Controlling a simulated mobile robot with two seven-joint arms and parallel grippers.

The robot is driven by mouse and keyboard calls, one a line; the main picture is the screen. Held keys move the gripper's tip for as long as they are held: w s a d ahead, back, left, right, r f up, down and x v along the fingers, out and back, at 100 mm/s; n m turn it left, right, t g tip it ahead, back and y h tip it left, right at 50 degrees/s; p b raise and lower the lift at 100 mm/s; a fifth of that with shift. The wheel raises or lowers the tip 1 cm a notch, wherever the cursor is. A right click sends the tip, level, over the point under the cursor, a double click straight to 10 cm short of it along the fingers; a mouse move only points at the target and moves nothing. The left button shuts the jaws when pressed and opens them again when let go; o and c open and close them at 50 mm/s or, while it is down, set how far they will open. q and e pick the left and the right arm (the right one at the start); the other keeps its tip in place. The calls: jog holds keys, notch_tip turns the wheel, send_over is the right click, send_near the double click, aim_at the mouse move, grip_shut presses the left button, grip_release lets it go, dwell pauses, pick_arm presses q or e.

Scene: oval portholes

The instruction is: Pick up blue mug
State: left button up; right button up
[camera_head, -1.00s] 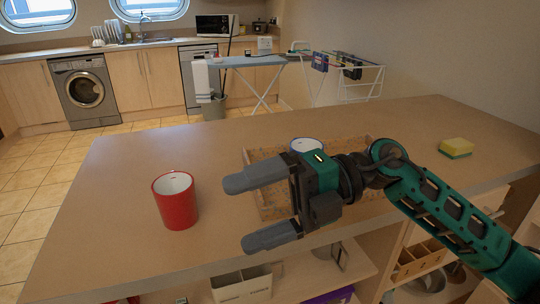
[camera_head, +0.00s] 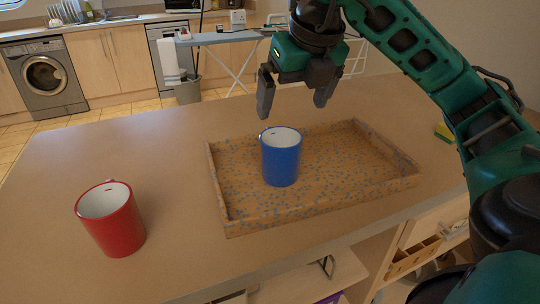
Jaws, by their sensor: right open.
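The blue mug (camera_head: 281,163) stands upright in a shallow speckled tray (camera_head: 330,219) on the counter, towards the tray's left part. Its rim and white inside show. My right gripper (camera_head: 293,100) is open and empty, pointing down, above and slightly behind the mug in the picture. Its fingertips look apart from the mug. My left gripper is not in view.
A red mug (camera_head: 111,220) stands on the counter (camera_head: 120,150) to the left of the tray. A yellow sponge (camera_head: 443,132) lies at the right, partly behind my arm. The counter between the red mug and the tray is clear.

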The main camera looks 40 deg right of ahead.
jog(key=b, duration=0.2)
send_near(279, 143)
notch_tip(279, 143, down, 2)
jog(key=shift+s+a+b+x, duration=0.1)
jog(key=shift+a+b+x, duration=0.1)
jog(key=shift+x, duration=0.8)
jog(key=shift+s+a+b+x, duration=0.1)
jog(key=shift+a+x, duration=0.15)
jog(key=shift+x, duration=0.75)
jog(key=shift+a+b+x, duration=0.1)
jog(key=shift+a+x, duration=0.1)
jog(key=shift+x, duration=0.8)
jog(key=shift+f, duration=0.2)
jog(key=c, duration=0.9)
jog(key=shift+c, duration=0.5)
jog(key=shift+r, duration=0.2)
